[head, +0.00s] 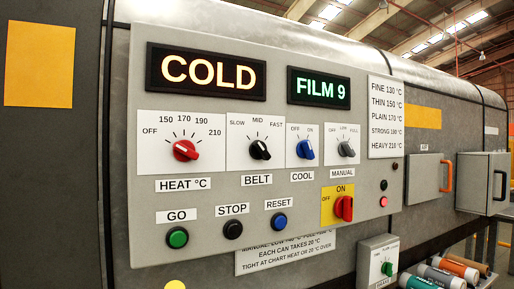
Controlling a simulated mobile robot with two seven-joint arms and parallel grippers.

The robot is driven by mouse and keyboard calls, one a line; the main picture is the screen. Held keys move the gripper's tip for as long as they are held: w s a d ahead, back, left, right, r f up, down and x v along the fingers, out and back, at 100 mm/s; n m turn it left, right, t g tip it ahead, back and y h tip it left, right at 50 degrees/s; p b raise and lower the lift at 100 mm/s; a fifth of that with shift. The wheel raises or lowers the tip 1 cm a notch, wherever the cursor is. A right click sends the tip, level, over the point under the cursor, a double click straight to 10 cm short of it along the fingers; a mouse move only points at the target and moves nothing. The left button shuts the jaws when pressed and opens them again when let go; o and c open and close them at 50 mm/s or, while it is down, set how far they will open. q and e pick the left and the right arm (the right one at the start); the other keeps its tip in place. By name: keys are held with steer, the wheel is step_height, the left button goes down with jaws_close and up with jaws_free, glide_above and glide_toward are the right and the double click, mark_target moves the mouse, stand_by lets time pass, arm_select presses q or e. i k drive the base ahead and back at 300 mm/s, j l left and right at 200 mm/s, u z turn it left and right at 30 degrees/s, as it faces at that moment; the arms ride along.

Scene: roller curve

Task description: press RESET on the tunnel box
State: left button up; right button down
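The tunnel box's grey control panel (372,206) fills the middle of the head view. The RESET button (279,221) is a round blue button under its RESET label, low on the panel. The black STOP button (233,229) and the green GO button (177,237) sit to its left. The red main switch (344,207) on a yellow plate is to its right. One display (207,71) reads COLD and the other (318,87) reads FILM 9. Neither of my grippers is in view.
A row of knobs, including the red HEAT knob (185,150), runs above the buttons. A small box with a green knob (386,268) is at the lower right, near several rolls (455,268). A cabinet with an orange handle (425,178) stands at the right.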

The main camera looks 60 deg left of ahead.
mark_target(281, 223)
steer(key=u, duration=1.65)
